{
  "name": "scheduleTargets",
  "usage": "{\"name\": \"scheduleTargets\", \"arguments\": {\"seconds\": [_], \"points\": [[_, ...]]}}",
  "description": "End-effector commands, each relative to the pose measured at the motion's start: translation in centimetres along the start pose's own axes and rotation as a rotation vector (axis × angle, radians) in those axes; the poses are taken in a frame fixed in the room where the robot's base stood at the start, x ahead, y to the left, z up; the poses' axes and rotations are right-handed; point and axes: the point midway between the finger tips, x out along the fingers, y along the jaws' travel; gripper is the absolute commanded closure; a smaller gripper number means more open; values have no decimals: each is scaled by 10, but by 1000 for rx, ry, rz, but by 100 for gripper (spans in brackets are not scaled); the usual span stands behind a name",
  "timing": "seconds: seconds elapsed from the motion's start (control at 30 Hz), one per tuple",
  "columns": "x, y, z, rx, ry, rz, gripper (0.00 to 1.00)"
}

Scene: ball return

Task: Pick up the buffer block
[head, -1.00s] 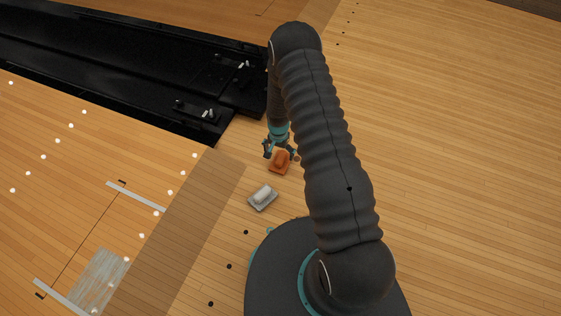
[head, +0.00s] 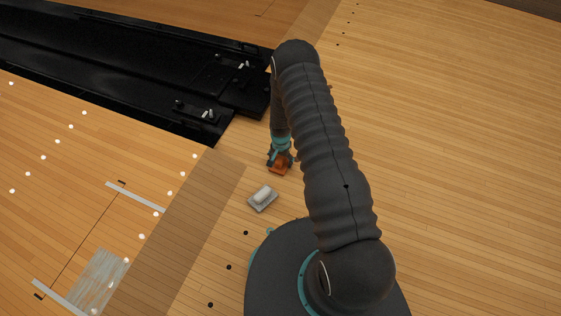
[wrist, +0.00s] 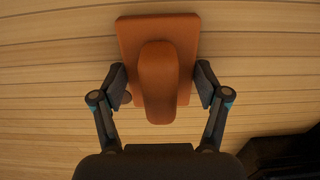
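An orange block (wrist: 158,75), a flat plate with a rounded raised grip, is on the wooden floor. In the head view the orange block (head: 279,169) is partly covered by my gripper (head: 281,158). In the wrist view the open fingers of my gripper (wrist: 160,86) stand on either side of the raised grip, near the plate's side edges, with gaps to the grip. A grey block (head: 263,197) with a whitish raised top lies just below and left of the orange one in the head view.
Black lane machinery (head: 205,100) lies to the upper left of the blocks. It also shows dark in the wrist view's lower right corner (wrist: 285,155). The wooden floor (head: 450,150) to the right is clear.

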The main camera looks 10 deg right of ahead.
Motion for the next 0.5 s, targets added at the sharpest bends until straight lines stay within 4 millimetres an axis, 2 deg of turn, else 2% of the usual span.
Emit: {"name": "scheduleTargets", "arguments": {"seconds": [0.03,0.1,0.5], "points": [[0,0,0,0,0,0,50],[0,0,0,0,0,0,65],[-5,0,0,0,0,0,65]]}}
